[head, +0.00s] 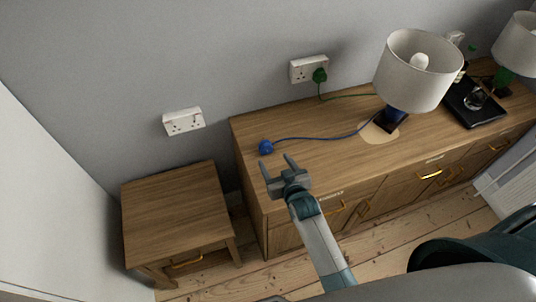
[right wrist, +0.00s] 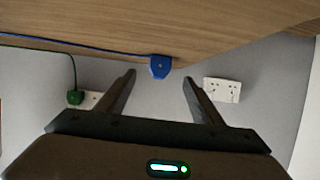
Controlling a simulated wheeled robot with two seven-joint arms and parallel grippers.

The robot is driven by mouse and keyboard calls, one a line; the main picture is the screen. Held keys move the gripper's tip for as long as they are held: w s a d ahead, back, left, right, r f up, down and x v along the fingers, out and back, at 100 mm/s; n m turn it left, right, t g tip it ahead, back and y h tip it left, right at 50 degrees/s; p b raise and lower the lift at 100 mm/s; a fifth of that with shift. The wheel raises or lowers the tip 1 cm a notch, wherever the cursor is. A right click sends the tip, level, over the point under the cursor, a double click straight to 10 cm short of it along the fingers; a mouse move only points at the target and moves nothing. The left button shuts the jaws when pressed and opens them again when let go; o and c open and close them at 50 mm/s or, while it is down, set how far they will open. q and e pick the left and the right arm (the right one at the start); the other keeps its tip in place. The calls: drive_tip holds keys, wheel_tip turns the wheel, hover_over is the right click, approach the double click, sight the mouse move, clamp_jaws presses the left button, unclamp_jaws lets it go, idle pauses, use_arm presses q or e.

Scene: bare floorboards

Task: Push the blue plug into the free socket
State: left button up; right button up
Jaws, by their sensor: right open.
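My right gripper (head: 276,161) is open and empty, just short of the plug, which is not between the fingers. The double socket above the sideboard (head: 300,71) has a green plug (head: 320,75) in its right half; its left half looks free. Another white double socket (head: 184,121) on the left is empty. My left gripper is not in view.
A low wooden side table (head: 177,208) stands left of the sideboard (head: 345,153), with a gap between them. A lamp shade (head: 412,75), a black tray (head: 474,106) with a glass and a second lamp (head: 517,45) stand to the right. The sideboard's left end is mostly clear.

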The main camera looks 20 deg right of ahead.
sight(267, 150)
drive_tip(key=b+x, duration=0.4)
drive_tip(key=x, duration=0.2)
drive_tip(key=shift+w+f+b, duration=0.15)
drive_tip(key=shift+f+b, duration=0.15)
use_arm(q)
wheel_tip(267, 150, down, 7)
drive_tip(key=b, duration=0.1)
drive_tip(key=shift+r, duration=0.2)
use_arm(e)
drive_tip(key=shift+x, duration=0.9)
drive_tip(key=shift+w+r, duration=0.1)
drive_tip(key=shift+r, duration=0.1)
drive_tip(key=shift+c, duration=0.2)
drive_tip(key=c, duration=1.3)
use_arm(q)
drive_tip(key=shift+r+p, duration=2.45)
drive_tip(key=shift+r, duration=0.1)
use_arm(e)
drive_tip(key=shift+r, duration=2.5)
drive_tip(key=shift+c, duration=0.2)
